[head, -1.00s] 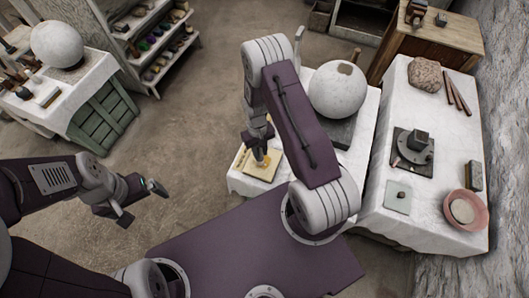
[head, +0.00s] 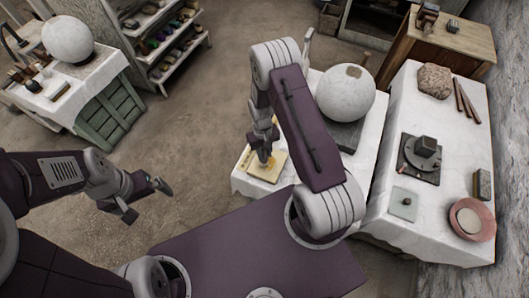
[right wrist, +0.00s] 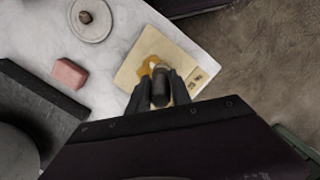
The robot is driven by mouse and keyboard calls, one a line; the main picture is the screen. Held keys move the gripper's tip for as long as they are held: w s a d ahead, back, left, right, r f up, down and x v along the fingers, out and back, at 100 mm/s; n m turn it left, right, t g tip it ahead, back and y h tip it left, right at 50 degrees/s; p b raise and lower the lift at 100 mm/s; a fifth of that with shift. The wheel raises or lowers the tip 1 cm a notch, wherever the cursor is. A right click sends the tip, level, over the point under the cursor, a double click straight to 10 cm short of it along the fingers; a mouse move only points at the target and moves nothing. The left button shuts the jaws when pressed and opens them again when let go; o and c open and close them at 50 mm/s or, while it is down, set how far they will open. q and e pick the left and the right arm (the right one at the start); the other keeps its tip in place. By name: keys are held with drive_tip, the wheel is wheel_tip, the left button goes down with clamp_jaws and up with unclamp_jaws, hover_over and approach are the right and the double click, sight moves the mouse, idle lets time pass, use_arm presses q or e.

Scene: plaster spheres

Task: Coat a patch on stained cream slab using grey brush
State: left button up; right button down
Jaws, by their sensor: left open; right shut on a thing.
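The stained cream slab (head: 273,174) lies flat on the white-clothed table in the head view. In the right wrist view the slab (right wrist: 134,72) carries an amber-yellow stain (right wrist: 147,66) and a small label with dark marks (right wrist: 196,81). My right gripper (head: 264,157) is over the slab, its fingers pointing down. It is shut on the grey brush (right wrist: 160,90), which is between the fingers in the wrist view. The brush tip is hidden, so I cannot tell whether it touches the slab. My left gripper (head: 144,200) is open and empty over the floor.
A large plaster sphere (head: 345,95) stands on a dark base behind my right arm. A pink block (right wrist: 69,73) and a round pale dish (right wrist: 91,20) are near the slab. The right table holds a rock (head: 434,81) and a pink bowl (head: 487,234). Floor on the left is open.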

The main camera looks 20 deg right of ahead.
drive_tip(key=shift+s+a, duration=0.15)
drive_tip(key=shift+s+a+p, duration=0.35)
drive_tip(key=shift+a, duration=0.05)
drive_tip(key=shift+f, duration=0.1)
drive_tip(key=shift+w+d, duration=0.1)
drive_tip(key=shift+w+d+b, duration=0.3)
drive_tip(key=shift+w+d, duration=0.6)
drive_tip(key=shift+d, duration=0.15)
drive_tip(key=shift+s+a+p, duration=0.35)
drive_tip(key=shift+s+a, duration=0.05)
drive_tip(key=shift+a, duration=0.05)
drive_tip(key=shift+s+a, duration=0.6)
drive_tip(key=shift+a, duration=0.1)
